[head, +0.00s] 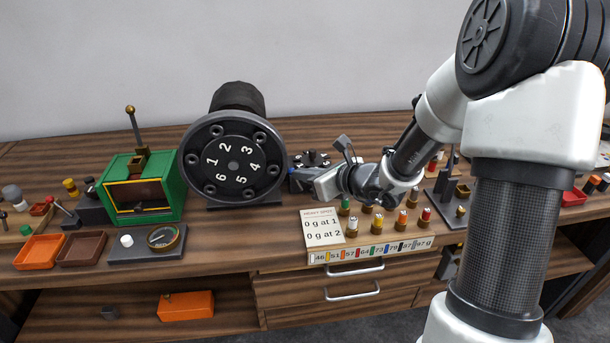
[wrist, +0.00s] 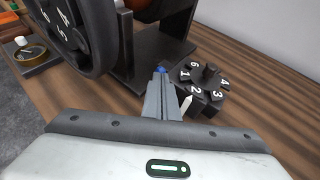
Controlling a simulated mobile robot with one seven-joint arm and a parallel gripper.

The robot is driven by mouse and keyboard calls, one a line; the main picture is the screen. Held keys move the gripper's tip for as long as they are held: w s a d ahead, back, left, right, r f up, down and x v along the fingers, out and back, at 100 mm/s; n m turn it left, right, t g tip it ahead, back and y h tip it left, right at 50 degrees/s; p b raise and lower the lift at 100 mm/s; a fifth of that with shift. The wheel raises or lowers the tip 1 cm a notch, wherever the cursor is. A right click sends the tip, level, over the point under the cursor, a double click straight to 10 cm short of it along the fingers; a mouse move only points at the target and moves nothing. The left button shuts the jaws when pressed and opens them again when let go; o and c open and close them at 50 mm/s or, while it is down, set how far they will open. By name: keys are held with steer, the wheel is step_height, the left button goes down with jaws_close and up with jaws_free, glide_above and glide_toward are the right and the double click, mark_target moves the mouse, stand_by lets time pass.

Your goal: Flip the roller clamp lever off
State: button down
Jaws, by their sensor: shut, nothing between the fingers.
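My gripper (head: 304,180) is just right of the big dark numbered wheel (head: 234,166) in the head view. In the wrist view my gripper (wrist: 161,76) is shut and empty, fingers pointing at the wheel's dark stand (wrist: 151,47). A small blue spot (wrist: 161,69) shows right at the fingertips; most of it is hidden, and I cannot tell whether they touch or whether it is the roller clamp lever. A blue part (head: 296,160) also shows beside the wheel in the head view. No lever is clearly readable there.
A black numbered dial (wrist: 205,77) stands close right of the fingers. A green box (head: 143,187) with a ball-topped handle is left of the wheel. A note card (head: 323,229) and a rack of coloured pegs (head: 370,247) stand in front of my gripper.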

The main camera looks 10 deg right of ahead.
steer(key=shift+w+a+b, duration=0.25)
steer(key=shift+a+b, duration=0.3)
steer(key=shift+a, duration=0.1)
steer(key=shift+d, duration=0.15)
